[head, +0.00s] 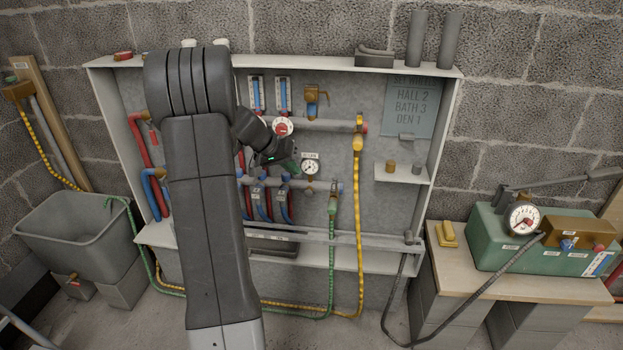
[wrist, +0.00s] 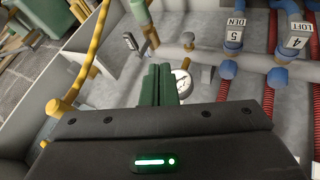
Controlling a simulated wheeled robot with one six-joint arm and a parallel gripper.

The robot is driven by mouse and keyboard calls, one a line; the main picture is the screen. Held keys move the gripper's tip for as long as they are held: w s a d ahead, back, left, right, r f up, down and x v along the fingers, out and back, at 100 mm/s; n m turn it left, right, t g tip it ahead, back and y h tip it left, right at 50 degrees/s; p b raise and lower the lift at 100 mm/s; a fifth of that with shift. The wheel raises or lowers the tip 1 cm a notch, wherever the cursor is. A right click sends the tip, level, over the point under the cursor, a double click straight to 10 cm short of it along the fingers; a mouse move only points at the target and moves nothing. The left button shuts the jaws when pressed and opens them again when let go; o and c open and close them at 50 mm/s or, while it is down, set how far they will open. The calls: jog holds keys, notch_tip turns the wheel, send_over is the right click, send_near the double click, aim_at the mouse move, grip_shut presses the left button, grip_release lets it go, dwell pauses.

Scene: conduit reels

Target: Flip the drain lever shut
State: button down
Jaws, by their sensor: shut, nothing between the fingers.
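My gripper (head: 291,166) is shut and empty, in front of the board just left of the small lower gauge (head: 310,167). In the wrist view its dark green fingers (wrist: 157,85) are together and partly cover that gauge (wrist: 182,82). A small grey lever (wrist: 150,36), apparently the drain lever, sticks out by the end of the lower pipe, near the green hose fitting (wrist: 140,12). It is beyond the fingertips and not touched. In the head view, the green hose (head: 332,225) hangs from that pipe end; the lever is too small there to tell its position.
The yellow hose (head: 358,220) hangs right of the green one. The lower pipe carries several blue valves (wrist: 227,69). A white shelf frame (head: 445,140) surrounds the board. A green pump box (head: 500,240) stands on the right bench, and a grey tub (head: 75,225) stands left.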

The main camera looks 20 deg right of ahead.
aim_at(334, 188)
jog(key=s+d+f+b, duration=0.1)
jog(key=d+f, duration=0.6)
jog(key=d, duration=0.2)
jog(key=shift+s+f+b, duration=0.2)
jog(key=shift+f+b, duration=0.1)
jog(key=shift+b, duration=0.05)
